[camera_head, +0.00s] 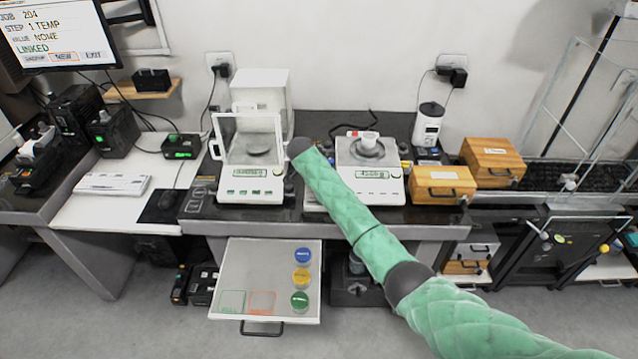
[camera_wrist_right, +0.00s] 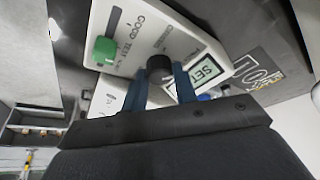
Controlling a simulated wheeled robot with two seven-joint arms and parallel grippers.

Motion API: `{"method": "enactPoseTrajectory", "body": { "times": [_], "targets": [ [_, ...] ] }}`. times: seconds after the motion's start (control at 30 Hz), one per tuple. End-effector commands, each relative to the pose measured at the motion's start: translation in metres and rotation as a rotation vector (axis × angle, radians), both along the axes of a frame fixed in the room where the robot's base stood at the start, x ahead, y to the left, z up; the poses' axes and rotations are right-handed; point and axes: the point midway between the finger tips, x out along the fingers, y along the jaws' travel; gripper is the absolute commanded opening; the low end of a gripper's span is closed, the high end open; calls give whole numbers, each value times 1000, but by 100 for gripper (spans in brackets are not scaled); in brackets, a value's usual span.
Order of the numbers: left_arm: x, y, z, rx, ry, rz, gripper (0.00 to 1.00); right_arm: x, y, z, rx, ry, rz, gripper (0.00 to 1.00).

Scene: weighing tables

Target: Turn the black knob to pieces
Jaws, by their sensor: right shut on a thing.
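The black knob (camera_wrist_right: 159,64) stands on a white panel (camera_wrist_right: 128,32) in the right wrist view, between a green slider and a small display that reads "SET". My right gripper (camera_wrist_right: 160,78) has its two blue fingers on either side of the knob and is shut on it. In the head view my green-sleeved right arm reaches in from the lower right to between the two balances; it hides the gripper and the knob. The word "pieces" cannot be made out on the panel. My left gripper is in neither view.
A glass-shielded balance (camera_head: 230,186) stands left of my arm and an open balance (camera_head: 388,186) right of it. Wooden boxes (camera_head: 442,195) stand further right. An open drawer (camera_head: 235,262) with coloured round pieces juts out below the table.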

Motion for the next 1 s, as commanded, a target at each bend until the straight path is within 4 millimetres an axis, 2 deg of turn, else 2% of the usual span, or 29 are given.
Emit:
{"method": "enactPoseTrajectory", "body": {
  "times": [0.33, 0.9, 0.93, 1.0],
  "targets": [
    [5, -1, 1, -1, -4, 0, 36, 1, 1, 0, -1, 0, -147, 6],
    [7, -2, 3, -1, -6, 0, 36, 1, 1, 1, 0, -1, -174, 6],
    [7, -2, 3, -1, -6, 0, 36, 1, 1, 1, 0, -1, -174, 34],
    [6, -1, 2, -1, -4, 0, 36, 1, 1, 1, 0, -1, -174, 48]
  ]
}}
